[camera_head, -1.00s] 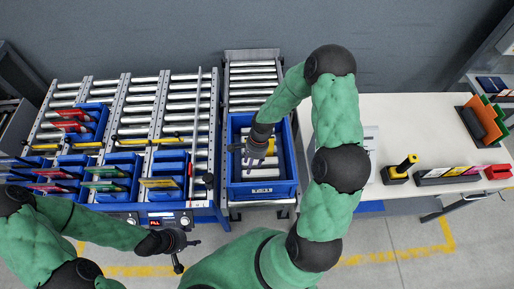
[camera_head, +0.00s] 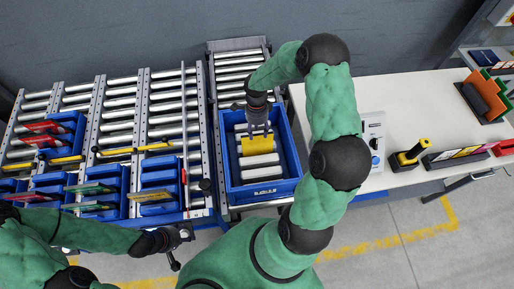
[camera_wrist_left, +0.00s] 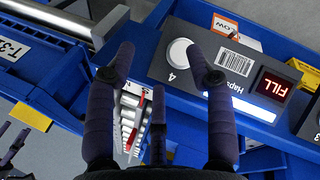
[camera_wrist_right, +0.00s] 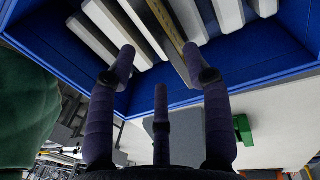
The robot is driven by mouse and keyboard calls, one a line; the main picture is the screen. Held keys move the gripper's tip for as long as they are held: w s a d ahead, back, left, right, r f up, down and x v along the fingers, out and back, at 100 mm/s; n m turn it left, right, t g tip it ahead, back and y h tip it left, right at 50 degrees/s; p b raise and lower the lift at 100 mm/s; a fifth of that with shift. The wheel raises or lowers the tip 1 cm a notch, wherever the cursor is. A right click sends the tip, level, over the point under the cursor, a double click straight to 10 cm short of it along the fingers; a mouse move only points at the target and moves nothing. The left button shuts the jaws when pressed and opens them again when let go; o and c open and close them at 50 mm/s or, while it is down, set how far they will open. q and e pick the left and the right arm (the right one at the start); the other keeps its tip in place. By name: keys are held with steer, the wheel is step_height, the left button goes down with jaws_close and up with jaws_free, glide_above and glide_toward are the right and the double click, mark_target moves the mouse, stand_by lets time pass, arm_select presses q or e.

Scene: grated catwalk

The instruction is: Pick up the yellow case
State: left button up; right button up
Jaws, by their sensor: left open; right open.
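The yellow case (camera_head: 257,146) stands in a row of white cases inside the blue tote (camera_head: 266,192). In the right wrist view its narrow yellowish edge (camera_wrist_right: 167,24) shows between the fingertips, ahead of them. My right gripper (camera_head: 256,133) is open over the tote, at the far side of the yellow case. It also shows in the right wrist view (camera_wrist_right: 163,62); I cannot tell whether it touches the case. My left gripper (camera_head: 184,245) is open and empty. In the left wrist view (camera_wrist_left: 160,62) it is in front of a panel.
White cases (camera_head: 262,172) stand close on both sides of the yellow one. The tote's walls surround them. A roller rack (camera_head: 118,112) with blue bins is on the left. A white table (camera_head: 400,105) with a device (camera_head: 373,138) is on the right.

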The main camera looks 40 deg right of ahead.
mark_target(257, 136)
steer(key=shift+a+f, duration=0.1)
steer(key=shift+f, duration=3.1)
jaws_close()
